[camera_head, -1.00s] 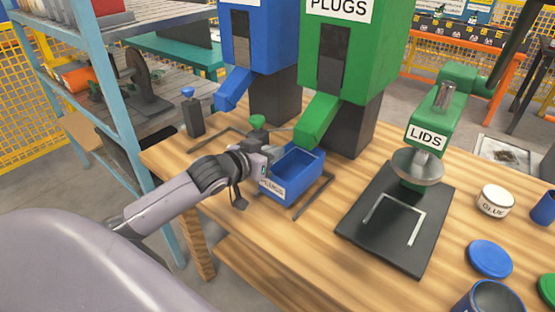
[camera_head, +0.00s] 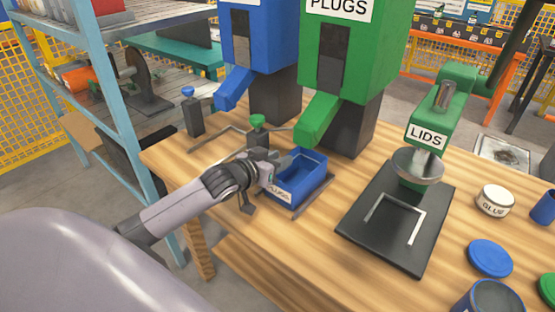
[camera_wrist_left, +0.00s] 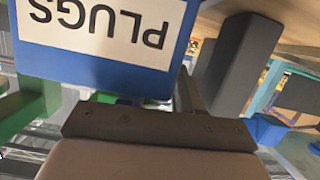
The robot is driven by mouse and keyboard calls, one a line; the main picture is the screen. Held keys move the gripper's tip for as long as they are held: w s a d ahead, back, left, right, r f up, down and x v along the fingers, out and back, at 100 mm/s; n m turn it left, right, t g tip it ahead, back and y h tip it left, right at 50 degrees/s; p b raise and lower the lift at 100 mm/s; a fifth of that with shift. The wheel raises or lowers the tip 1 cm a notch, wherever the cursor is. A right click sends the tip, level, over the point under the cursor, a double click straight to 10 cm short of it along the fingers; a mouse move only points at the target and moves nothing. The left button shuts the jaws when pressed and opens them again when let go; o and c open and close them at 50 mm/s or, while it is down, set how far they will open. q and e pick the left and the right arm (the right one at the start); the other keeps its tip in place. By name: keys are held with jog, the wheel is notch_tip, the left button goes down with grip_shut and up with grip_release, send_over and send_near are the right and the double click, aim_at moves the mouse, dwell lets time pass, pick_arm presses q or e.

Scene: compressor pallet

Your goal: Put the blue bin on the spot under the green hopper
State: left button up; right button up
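The blue bin (camera_head: 298,182), with a white PLUGS label on its front, is on the wooden table just in front of the green hopper's (camera_head: 345,60) chute (camera_head: 317,120). A dark bracket mark (camera_head: 315,196) runs along its right side. My left gripper (camera_head: 268,168) is at the bin's left side, against or very near it. Its fingertips are hidden, so I cannot tell whether it grips the bin. In the left wrist view the bin's labelled face (camera_wrist_left: 100,58) is close and upside down. My right gripper is not in view.
Left of the bin stand a post with a green knob (camera_head: 257,125) and one with a blue knob (camera_head: 190,112). The blue hopper (camera_head: 262,40) is behind. The table's front middle is clear.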

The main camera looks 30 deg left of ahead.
pick_arm(q)
jog(key=shift+s, duration=0.1)
jog(key=v, duration=1.1)
jog(key=shift+s+r+p, duration=0.2)
jog(key=shift+s+p, duration=0.1)
jog(key=shift+s, duration=0.05)
dwell(0.5)
